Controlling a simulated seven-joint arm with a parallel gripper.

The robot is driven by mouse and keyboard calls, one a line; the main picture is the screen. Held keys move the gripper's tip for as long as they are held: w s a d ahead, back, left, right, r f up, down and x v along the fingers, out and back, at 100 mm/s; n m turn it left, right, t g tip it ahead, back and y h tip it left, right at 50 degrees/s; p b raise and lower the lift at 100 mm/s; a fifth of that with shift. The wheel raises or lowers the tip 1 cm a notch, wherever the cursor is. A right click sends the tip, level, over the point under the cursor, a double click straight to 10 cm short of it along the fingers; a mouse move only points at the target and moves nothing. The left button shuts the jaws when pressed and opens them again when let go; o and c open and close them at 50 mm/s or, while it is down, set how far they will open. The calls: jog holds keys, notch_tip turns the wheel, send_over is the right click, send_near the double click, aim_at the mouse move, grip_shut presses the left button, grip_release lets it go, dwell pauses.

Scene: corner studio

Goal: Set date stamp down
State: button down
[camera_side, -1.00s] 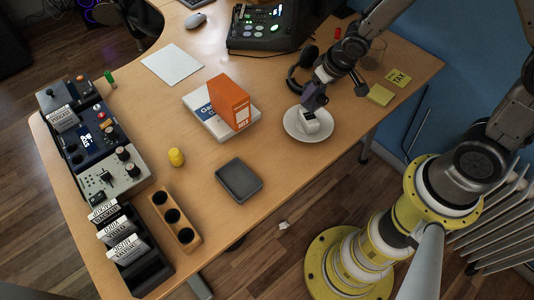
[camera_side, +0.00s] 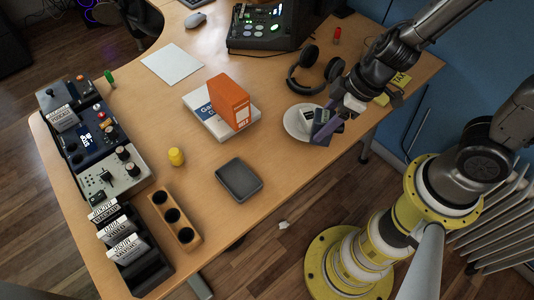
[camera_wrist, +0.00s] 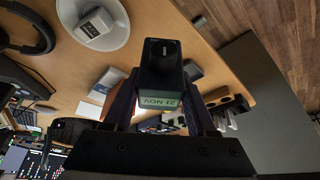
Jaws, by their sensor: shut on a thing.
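The date stamp (camera_wrist: 161,68) is a dark block with a green band reading "21 NOV", upside down in the wrist view. My gripper (camera_wrist: 160,96) is shut on it, with one finger on each side. In the side view the stamp (camera_side: 321,116) and my gripper (camera_side: 328,129) are at the right edge of the white saucer (camera_side: 290,127), partly covering it. The stamp seems to be above the desk; its clearance cannot be told. A small white block (camera_wrist: 96,22) sits on the saucer.
Headphones (camera_side: 305,78) lie behind the saucer. An orange box (camera_side: 229,101) stands on a white book (camera_side: 204,118) to the left. A dark tray (camera_side: 238,181), yellow cap (camera_side: 176,157) and holed wooden holder (camera_side: 174,218) are nearer. Desk between saucer and tray is clear.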

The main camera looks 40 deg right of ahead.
jog(key=shift+s+a+r+n, duration=0.3)
jog(key=shift+s+a+n, duration=0.2)
jog(key=shift+s+n, duration=0.25)
jog(key=w+a+f, duration=0.2)
jog(key=w+f, duration=0.1)
jog(key=w, duration=0.1)
jog(key=w+a+f, duration=0.2)
jog(key=w+f, duration=0.1)
jog(key=w, duration=0.1)
jog(key=w+a+f, duration=0.1)
jog(key=w+f, duration=0.3)
jog(key=shift+w+a, duration=0.15)
jog(key=shift+a, duration=0.25)
jog(key=shift+w+f, duration=0.1)
jog(key=shift+f, duration=1.35)
jog(key=shift+f, duration=0.2)
jog(key=shift+c, duration=1)
grip_release()
jog(key=v, duration=1.2)
jog(key=shift+w+d+r, duration=0.15)
jog(key=shift+w+d, duration=0.05)
